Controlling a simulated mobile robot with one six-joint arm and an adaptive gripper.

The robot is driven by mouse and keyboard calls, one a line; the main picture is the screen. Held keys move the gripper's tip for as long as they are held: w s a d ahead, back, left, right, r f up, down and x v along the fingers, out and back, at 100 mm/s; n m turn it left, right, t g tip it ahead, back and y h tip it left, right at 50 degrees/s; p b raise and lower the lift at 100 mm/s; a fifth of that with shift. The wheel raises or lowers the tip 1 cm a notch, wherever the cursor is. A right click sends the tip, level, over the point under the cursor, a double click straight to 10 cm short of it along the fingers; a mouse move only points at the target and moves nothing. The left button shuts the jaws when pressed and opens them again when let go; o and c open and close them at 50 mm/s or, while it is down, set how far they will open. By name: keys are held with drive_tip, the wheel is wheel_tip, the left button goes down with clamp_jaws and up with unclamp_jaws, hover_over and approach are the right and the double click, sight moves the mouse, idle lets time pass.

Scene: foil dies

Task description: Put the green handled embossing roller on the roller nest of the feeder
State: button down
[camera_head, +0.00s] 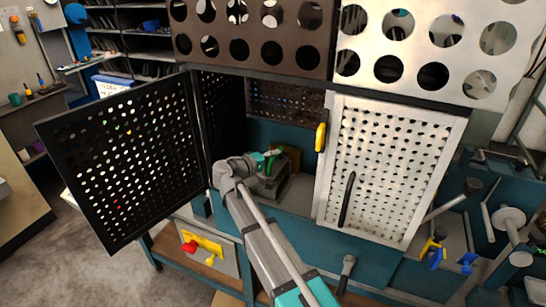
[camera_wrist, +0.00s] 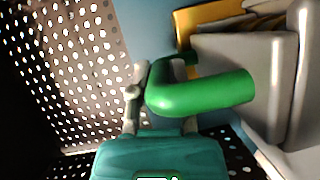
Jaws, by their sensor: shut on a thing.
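The green handle of the embossing roller (camera_wrist: 205,92) is large in the wrist view, bent and pointing right. My gripper (camera_head: 262,161) is inside the open cabinet in the head view and is shut on the roller by its green handle. In the wrist view its teal body and grey finger parts show at the bottom and left of the handle. A grey block-like body (camera_wrist: 235,60) stands close to the right of the handle; I cannot tell whether it belongs to the feeder or the roller. The nest is not clearly visible, and contact is unclear.
A black perforated door (camera_head: 125,160) stands open on the left. A yellow-brown object (camera_head: 292,153) sits behind the grey body. The opening between the doors is narrow.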

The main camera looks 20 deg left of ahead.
drive_tip(key=c, duration=0.6)
unclamp_jaws()
drive_tip(key=shift+f, duration=0.1)
drive_tip(key=shift+o, duration=0.2)
drive_tip(key=p+v, duration=0.1)
drive_tip(key=v, duration=1.1)
